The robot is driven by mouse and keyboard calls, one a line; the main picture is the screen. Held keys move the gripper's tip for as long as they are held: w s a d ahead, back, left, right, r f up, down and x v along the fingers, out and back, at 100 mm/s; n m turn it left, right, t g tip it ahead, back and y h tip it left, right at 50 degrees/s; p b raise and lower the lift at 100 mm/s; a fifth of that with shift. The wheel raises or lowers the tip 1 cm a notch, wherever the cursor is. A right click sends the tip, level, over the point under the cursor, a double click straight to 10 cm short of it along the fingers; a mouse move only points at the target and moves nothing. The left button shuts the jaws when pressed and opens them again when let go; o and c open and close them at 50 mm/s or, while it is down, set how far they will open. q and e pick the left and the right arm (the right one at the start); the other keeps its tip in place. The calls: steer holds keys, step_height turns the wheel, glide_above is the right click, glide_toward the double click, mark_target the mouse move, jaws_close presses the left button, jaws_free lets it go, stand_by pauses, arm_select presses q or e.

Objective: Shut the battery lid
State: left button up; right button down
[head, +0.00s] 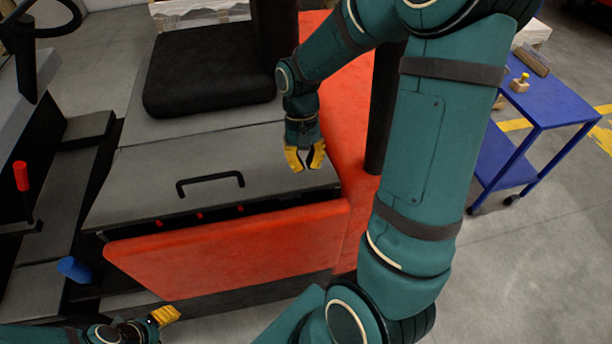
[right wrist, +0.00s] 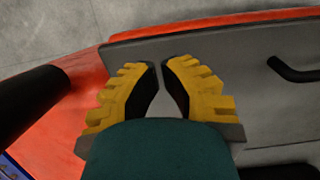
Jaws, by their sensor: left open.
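The battery lid (head: 215,170) is a flat grey panel with a black bar handle (head: 210,183), on the red vehicle. A dark gap with several small red parts shows under its front edge, so it looks slightly raised. In the right wrist view the lid (right wrist: 225,75) and part of its handle (right wrist: 292,70) show. My right gripper (head: 306,167) is over the lid's right end, right of the handle. Its yellow fingers (right wrist: 161,66) have a small gap between the tips and hold nothing. My left gripper (head: 163,317) is open at the lower left, away from the lid; its fingers are partly cut off from clear view.
A red panel (head: 230,248) lies before the lid. A black seat (head: 210,70) stands behind it, and a black post (head: 383,110) to the right. A red-handled lever (head: 21,176) is at the left. A blue cart (head: 550,104) stands on the open floor at right.

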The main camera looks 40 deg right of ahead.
mark_target(307, 183)
arm_select(q)
steer(key=shift+f, duration=0.25)
arm_select(e)
steer(key=shift+x, duration=1.95)
steer(key=shift+f, duration=0.1)
